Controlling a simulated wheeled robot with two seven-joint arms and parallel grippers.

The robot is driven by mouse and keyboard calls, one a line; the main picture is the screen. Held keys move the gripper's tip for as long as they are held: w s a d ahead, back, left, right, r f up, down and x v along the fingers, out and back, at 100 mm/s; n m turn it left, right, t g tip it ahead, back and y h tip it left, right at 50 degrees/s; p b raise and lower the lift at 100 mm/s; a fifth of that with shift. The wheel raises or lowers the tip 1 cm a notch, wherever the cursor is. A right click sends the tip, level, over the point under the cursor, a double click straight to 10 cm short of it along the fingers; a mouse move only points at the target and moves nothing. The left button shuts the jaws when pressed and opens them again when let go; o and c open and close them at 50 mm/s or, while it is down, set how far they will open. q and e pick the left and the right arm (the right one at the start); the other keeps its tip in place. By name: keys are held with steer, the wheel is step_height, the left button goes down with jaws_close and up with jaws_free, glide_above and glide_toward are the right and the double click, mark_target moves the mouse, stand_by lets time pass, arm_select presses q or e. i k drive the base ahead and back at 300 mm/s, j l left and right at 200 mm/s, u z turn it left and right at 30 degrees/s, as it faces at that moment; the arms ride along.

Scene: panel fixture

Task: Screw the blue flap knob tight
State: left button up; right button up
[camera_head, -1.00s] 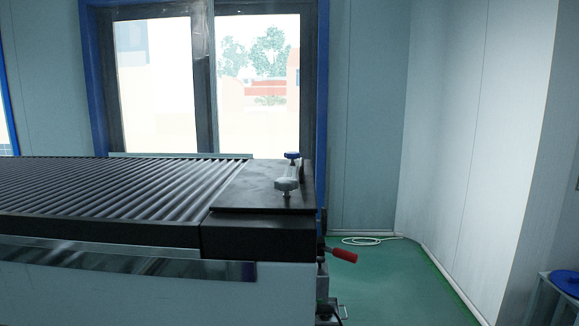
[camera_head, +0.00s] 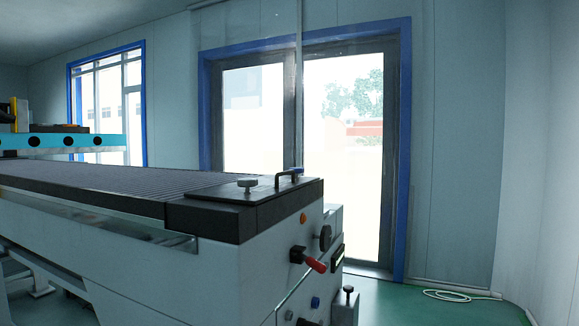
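A grey-white knob (camera_head: 247,184) stands upright on the same plate, nearer to me. How tight the blue knob is cannot be told at this size. Neither of my grippers is in view.
The long ribbed fixture (camera_head: 110,187) fills the left side. Green floor (camera_head: 410,310) is free to the right, with a white cable (camera_head: 447,296) by the wall. A glass door (camera_head: 345,150) stands behind.

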mark_target(298, 170)
steer(key=i+l+u, duration=0.15)
steer(key=l+u, duration=0.2)
steer(key=l, duration=0.25)
steer(key=i+l+u, duration=0.1)
steer(key=l+u, duration=0.2)
steer(key=l, duration=0.35)
steer(key=l+u, duration=0.35)
steer(key=l, duration=0.3)
